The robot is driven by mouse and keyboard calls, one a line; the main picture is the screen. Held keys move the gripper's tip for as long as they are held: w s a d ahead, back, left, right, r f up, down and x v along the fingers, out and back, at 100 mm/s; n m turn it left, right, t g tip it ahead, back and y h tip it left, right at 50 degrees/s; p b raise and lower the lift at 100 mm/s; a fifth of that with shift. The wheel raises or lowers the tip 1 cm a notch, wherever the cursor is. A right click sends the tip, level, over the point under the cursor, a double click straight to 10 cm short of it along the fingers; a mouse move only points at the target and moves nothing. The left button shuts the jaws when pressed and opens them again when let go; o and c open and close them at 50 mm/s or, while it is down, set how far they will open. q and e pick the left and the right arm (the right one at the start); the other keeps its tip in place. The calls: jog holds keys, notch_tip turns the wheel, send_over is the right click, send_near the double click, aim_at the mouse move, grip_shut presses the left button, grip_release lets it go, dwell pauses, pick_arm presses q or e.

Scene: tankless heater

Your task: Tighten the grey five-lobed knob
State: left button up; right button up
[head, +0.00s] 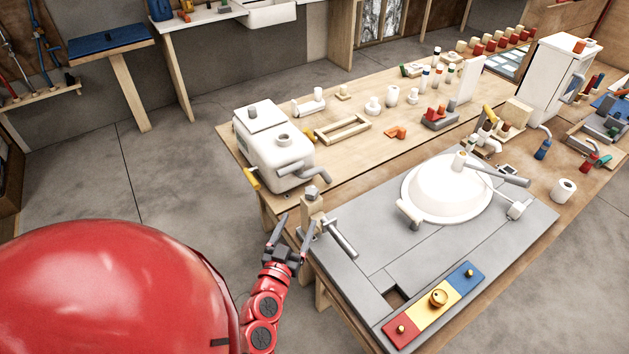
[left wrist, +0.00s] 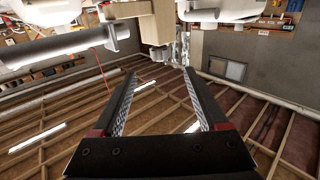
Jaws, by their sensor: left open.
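A small grey knob (head: 312,191) sits on top of a light wooden block (head: 312,208) at the near left corner of the grey-topped bench. Its lobes are too small to count in the head view. In the left wrist view a grey knob-like part (left wrist: 160,53) sticks out from the wooden block (left wrist: 155,24), beyond my fingertips. My left gripper (head: 294,231) is open and empty, just left of and below the block, apart from the knob. The left wrist view shows both fingers of the gripper (left wrist: 160,73) spread with nothing between them. My right gripper is not in view.
A grey bar (head: 340,238) juts out beside the block. A white heater-like box (head: 272,148) stands behind it, a white basin (head: 446,190) to the right. A blue, yellow and red panel (head: 420,318) lies at the bench front. Open floor lies left of the bench.

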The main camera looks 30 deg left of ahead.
aim_at(311, 192)
pick_arm(q)
jog(key=p+x, duration=0.4)
jog(key=x, duration=1.1)
jog(key=shift+s, duration=0.1)
